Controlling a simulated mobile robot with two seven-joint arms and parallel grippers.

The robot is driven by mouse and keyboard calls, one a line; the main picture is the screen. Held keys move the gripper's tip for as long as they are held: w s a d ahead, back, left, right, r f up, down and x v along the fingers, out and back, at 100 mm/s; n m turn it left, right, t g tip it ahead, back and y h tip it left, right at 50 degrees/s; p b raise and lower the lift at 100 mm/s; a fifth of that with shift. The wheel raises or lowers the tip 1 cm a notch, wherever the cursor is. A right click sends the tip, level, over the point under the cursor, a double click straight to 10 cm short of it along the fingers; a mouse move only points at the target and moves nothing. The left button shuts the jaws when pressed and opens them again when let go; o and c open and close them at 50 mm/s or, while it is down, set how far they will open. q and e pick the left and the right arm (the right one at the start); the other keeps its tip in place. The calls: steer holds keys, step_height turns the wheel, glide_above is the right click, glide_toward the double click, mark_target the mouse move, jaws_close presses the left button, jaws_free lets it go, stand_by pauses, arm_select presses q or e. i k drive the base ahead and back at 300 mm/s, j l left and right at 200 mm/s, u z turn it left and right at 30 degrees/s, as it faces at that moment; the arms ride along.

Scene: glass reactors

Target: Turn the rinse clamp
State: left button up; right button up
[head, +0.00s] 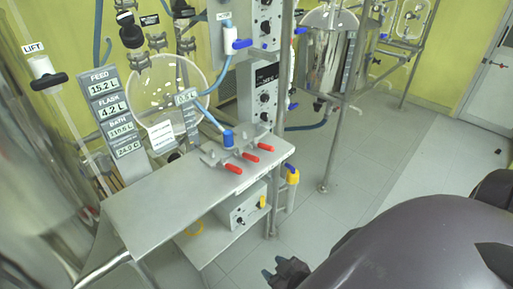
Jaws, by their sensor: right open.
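Several red-handled clamps (251,157) sit in a row on the right end of a steel shelf (165,205). A small label lies along the shelf edge in front of them, too small to read, so I cannot tell which one is the rinse clamp. A blue fitting (228,138) with a blue hose stands just behind the row. My right gripper (272,275) is at the bottom centre, open and empty, well below and apart from the clamps. My left gripper is not in view.
A round glass flask (165,95) and a display panel (113,115) stand behind the shelf. A control box (240,207) sits on a lower shelf. A steel post (334,150) stands to the right. The grey floor (370,170) there is largely clear.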

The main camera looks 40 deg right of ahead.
mark_target(252, 158)
steer(key=k+z, duration=0.15)
steer(key=z, duration=1)
steer(key=j+z, duration=0.35)
steer(key=k+j+z, duration=0.15)
steer(key=z, duration=0.15)
steer(key=k+j, duration=0.2)
steer(key=j, duration=0.2)
steer(key=k+j, duration=0.2)
steer(key=j, duration=0.2)
steer(key=i+j+u, duration=0.15)
steer(key=i+l+u, duration=0.55)
